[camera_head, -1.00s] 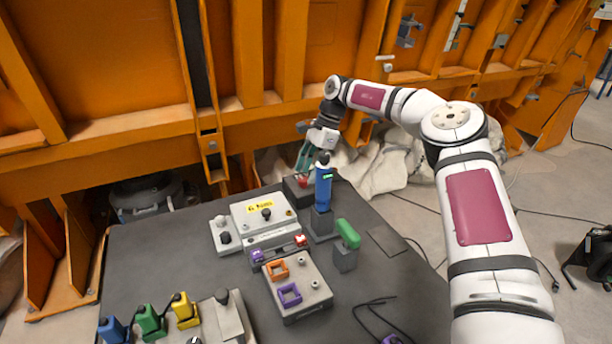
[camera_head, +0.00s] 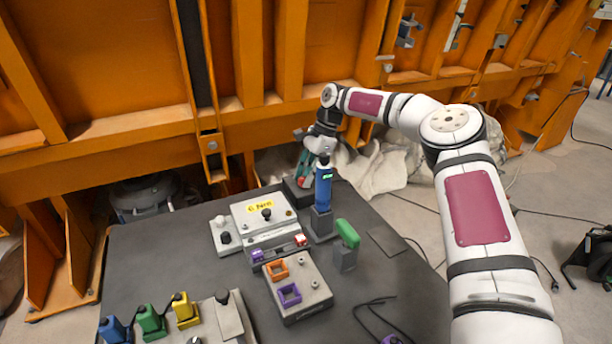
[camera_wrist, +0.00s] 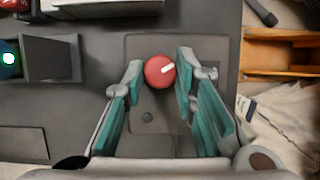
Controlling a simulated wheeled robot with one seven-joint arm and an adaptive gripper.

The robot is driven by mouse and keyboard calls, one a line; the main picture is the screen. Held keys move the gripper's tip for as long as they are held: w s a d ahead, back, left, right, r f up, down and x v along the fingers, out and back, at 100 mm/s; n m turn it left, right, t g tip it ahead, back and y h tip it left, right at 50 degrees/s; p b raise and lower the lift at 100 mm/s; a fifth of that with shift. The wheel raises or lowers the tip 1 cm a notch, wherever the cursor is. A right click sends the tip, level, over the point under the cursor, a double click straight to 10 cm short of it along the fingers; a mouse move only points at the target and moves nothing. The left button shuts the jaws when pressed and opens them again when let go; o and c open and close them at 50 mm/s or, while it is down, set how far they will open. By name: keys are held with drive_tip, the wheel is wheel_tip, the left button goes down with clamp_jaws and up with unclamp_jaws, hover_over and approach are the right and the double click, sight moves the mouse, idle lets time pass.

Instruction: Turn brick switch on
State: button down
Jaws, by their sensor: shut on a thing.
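The switch is a round red knob (camera_wrist: 160,72) with a white pointer mark, on a dark box (camera_wrist: 135,110). In the wrist view the mark points to the upper right. My gripper (camera_wrist: 161,63) is shut on the knob, one fingertip on its left side and one on its right. In the head view my gripper (camera_head: 304,170) is low over the dark box (camera_head: 294,194) at the back of the table. There the fingers and the blue device hide most of the knob.
A blue upright device (camera_head: 323,188) stands just in front of my gripper. A green-topped block (camera_head: 347,234) and a light grey panel box (camera_head: 262,216) are nearby. Orange and purple frames (camera_head: 289,294) sit on another box. An orange wall (camera_head: 110,110) rises behind the table.

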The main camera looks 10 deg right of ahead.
drive_tip(key=shift+s+m+p, duration=0.1)
drive_tip(key=shift+m+p, duration=0.2)
drive_tip(key=shift+p, duration=0.1)
drive_tip(key=shift+s+r+m+t+p, duration=0.15)
drive_tip(key=shift+m+t+p, duration=0.35)
drive_tip(key=shift+m+p, duration=0.6)
drive_tip(key=m+t+p, duration=0.1)
drive_tip(key=m+p, duration=0.2)
drive_tip(key=shift+s+p, duration=0.15)
drive_tip(key=shift+p, duration=0.15)
drive_tip(key=m+t+p, duration=0.1)
drive_tip(key=m, duration=0.2)
drive_tip(key=m+t+h+p, duration=0.1)
drive_tip(key=m+p, duration=0.1)
drive_tip(key=m, duration=0.1)
drive_tip(key=shift+a+p, duration=0.15)
drive_tip(key=shift+p, duration=0.15)
drive_tip(key=c, duration=1.3)
unclamp_jaws()
drive_tip(key=shift+f, duration=0.2)
drive_tip(key=shift+r, duration=0.1)
